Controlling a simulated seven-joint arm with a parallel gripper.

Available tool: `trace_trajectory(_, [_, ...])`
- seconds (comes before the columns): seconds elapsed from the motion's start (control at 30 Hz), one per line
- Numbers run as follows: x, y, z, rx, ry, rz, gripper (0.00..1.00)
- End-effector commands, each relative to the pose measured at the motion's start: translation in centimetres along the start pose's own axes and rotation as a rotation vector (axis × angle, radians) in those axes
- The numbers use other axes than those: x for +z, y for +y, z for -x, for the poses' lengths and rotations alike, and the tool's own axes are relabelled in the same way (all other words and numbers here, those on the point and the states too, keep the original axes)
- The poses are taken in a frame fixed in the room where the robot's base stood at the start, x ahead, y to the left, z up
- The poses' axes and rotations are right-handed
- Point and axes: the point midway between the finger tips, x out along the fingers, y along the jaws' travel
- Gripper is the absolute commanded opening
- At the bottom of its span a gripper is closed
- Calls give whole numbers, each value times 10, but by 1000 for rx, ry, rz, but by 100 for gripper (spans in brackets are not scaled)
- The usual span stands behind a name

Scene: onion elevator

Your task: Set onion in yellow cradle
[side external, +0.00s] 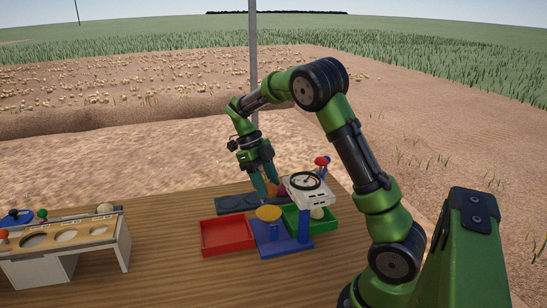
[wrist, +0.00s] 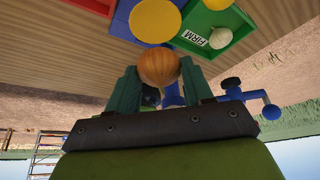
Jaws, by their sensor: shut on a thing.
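My gripper (side external: 265,181) is shut on an orange-brown onion (wrist: 160,67), with teal fingers on both sides of it. In the side view the onion (side external: 271,188) shows only in part between the fingers. It is held up above the back of the table, behind the yellow cradle. The yellow cradle (side external: 268,213) is a round yellow disc on a blue stand (side external: 273,240). In the wrist view the yellow disc (wrist: 155,20) lies just beyond the onion, apart from it, and appears empty.
A red tray (side external: 228,249) lies left of the blue stand. A green tray (wrist: 205,18), labelled FIRM, holds a pale onion (wrist: 220,38). A white device with a round dial (side external: 306,192) stands close right of my gripper. A white bench with holes (side external: 68,246) is at left.

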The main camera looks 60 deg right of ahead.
Motion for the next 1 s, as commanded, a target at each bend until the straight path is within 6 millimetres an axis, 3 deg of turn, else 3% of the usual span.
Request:
trace_trajectory(0.6, [22,0,-49,-1,2,3,20])
trace_trajectory(1.0, [26,0,-57,-1,0,2,20])
